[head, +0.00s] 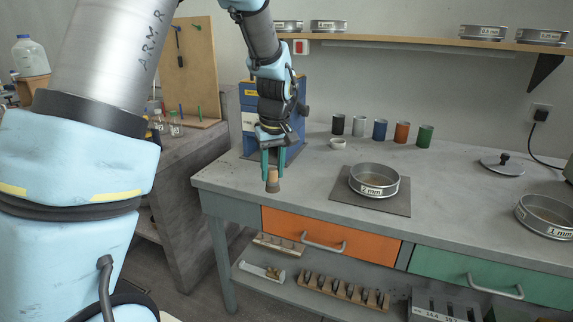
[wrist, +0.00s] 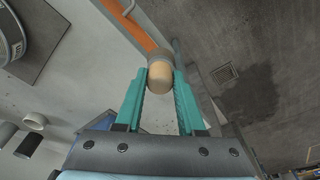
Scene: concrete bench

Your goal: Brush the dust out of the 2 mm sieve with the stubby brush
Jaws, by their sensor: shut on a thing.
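The sieve labelled 2 mm (head: 374,190) sits on a dark square mat (head: 372,207) on the bench, with some brownish dust inside. My gripper (head: 272,158) hangs near the bench's front left corner, left of the sieve and apart from it. Its teal fingers are shut on the stubby brush (head: 272,180), which has a pale wooden handle and a darker lower end pointing down. In the wrist view the brush (wrist: 161,75) is between the fingertips, and the sieve (wrist: 25,28) shows at the upper left.
A 1 mm sieve (head: 547,214) stands at the bench's right, with a lid (head: 502,165) behind it. Several coloured cups (head: 380,130) line the back. A small white ring (head: 338,143) lies before them. A blue machine (head: 300,118) stands behind my gripper. An orange drawer (head: 330,236) is below.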

